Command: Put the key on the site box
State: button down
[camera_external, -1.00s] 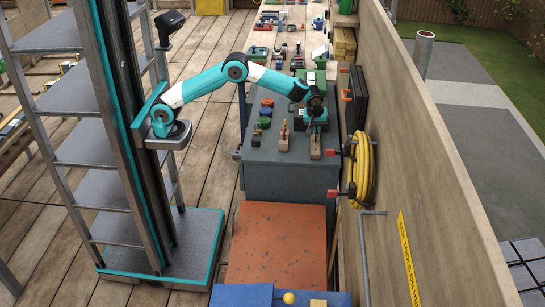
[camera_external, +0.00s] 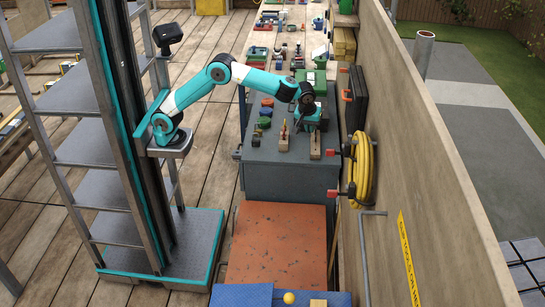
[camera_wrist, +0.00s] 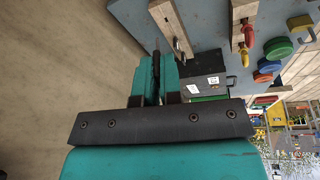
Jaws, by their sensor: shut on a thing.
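My gripper (camera_wrist: 155,85) is shut on a thin dark piece (camera_wrist: 156,62) between its teal fingers in the wrist view; it is likely the key, but its shape is mostly hidden. In the external view my gripper (camera_external: 308,122) hangs above the grey chest, behind the right wooden block; the key cannot be made out there. The large grey chest (camera_external: 285,182), which I take to be the site box, has several things on its top. The right wooden block (camera_external: 315,146) stands near its front edge and also shows in the wrist view (camera_wrist: 168,18), with a metal piece on it.
A second wooden block (camera_external: 284,138) with red and orange handled pieces stands to the left. Small coloured pieces (camera_external: 265,112) lie along the chest's left side. A wall (camera_external: 430,170) with a yellow hose coil (camera_external: 363,168) and a black case (camera_external: 357,98) borders the right.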

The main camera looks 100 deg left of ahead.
jog(key=s+d+f+m+b, duration=0.6)
jog(key=s+d+f+b, duration=0.4)
jog(key=s+d+f, duration=0.6)
jog(key=shift+h, duration=0.4)
jog(key=shift+s+d+f+b+x, duration=0.15)
jog(key=shift+s+d+b+x, duration=0.3)
jog(key=shift+x, duration=2.85)
jog(key=shift+s+d+f+b+x, duration=0.2)
jog(key=shift+s+x, duration=0.4)
jog(key=shift+x, duration=2.65)
jog(key=shift+s+d+f+b+x, duration=0.1)
jog(key=shift+s+d+b+x, duration=0.35)
jog(key=shift+x, duration=2.85)
jog(key=shift+s+a, duration=0.1)
jog(key=shift+f, duration=0.2)
jog(key=c, duration=1.3)
grip_release()
jog(key=shift+r, duration=0.1)
